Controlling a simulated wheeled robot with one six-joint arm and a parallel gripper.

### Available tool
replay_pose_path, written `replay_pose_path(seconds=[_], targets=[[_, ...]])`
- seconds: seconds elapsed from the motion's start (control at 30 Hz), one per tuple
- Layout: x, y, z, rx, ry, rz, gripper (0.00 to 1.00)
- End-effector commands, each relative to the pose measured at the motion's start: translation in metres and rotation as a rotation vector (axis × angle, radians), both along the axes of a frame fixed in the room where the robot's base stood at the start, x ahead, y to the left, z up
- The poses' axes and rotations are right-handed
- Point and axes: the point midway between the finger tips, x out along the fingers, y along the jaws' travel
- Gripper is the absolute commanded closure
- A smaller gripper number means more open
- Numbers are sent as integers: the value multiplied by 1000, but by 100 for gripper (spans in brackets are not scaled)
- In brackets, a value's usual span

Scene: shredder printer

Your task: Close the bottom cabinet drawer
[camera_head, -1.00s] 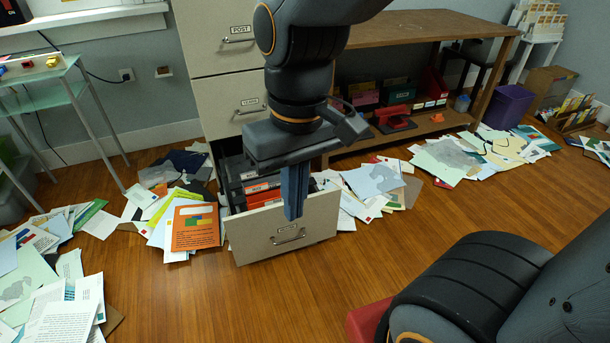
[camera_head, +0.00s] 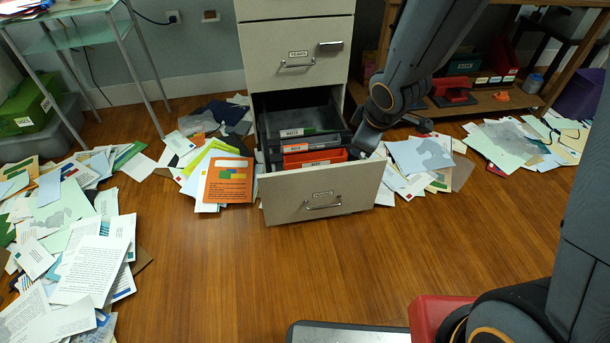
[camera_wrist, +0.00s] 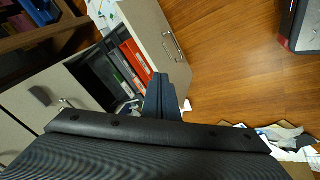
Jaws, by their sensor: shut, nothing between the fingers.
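The bottom cabinet drawer (camera_head: 320,191) is pulled well out of the beige cabinet. Its front panel has a metal handle (camera_head: 323,205), and dark trays with an orange-red one lie inside. In the wrist view the drawer front (camera_wrist: 150,32) and its handle (camera_wrist: 172,46) show at the upper middle. My gripper (camera_wrist: 165,90) is shut and empty, with its blue-grey fingers near one end of the drawer front. In the head view my wrist is at the drawer's right side, and the fingertips cannot be made out. Contact with the drawer cannot be told.
The drawer above (camera_head: 297,50) is shut. Papers lie on the floor left (camera_head: 75,260) and right (camera_head: 420,155) of the drawer. A wooden shelf (camera_head: 480,102) stands at the right and a glass side table (camera_head: 75,35) at the left. The floor before the drawer is clear.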

Motion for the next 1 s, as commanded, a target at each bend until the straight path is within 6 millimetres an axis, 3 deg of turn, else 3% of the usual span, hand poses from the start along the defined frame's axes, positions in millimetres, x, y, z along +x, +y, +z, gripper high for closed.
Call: replay_pose_path(seconds=[0.03,0.1,0.3,0.63,1.0], targets=[[7,8,-27,9,-11,77,100],[15,22,-54,30,-41,192,100],[18,60,-109,113,-110,446,100],[15,84,-140,172,-147,567,100],[38,116,-194,171,-146,567,100]])
